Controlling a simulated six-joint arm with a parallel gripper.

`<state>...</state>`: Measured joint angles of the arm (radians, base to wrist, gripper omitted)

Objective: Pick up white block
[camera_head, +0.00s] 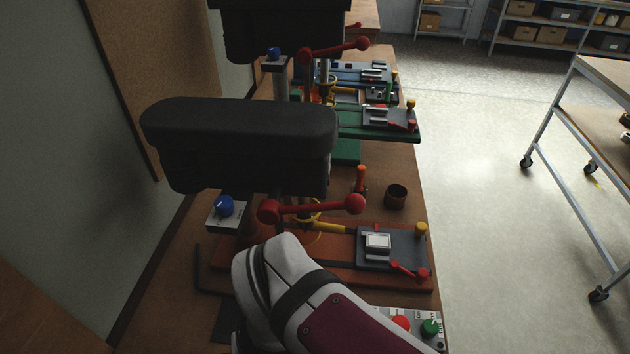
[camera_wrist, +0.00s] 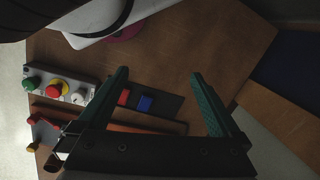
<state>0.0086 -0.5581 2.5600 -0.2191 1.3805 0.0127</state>
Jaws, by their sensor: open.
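A small white block (camera_head: 378,241) sits in the grey fixture (camera_head: 367,258) on the near orange-brown base, in the head view. In the wrist view, a pale piece (camera_wrist: 74,127) shows at the lower left beside my gripper's body; I cannot tell whether it is the same block. My gripper (camera_wrist: 158,76) is open, its two green-padded fingers wide apart with nothing held. Between and below them lie a red block (camera_wrist: 123,97) and a blue block (camera_wrist: 145,103) on a dark mat (camera_wrist: 168,106). My gripper's fingers do not show in the head view.
A black press head (camera_head: 240,145) with a red ball-ended lever (camera_head: 310,207) stands over the near base. A control box (camera_wrist: 58,88) with coloured buttons is close by. Open wood lies beyond my fingers.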

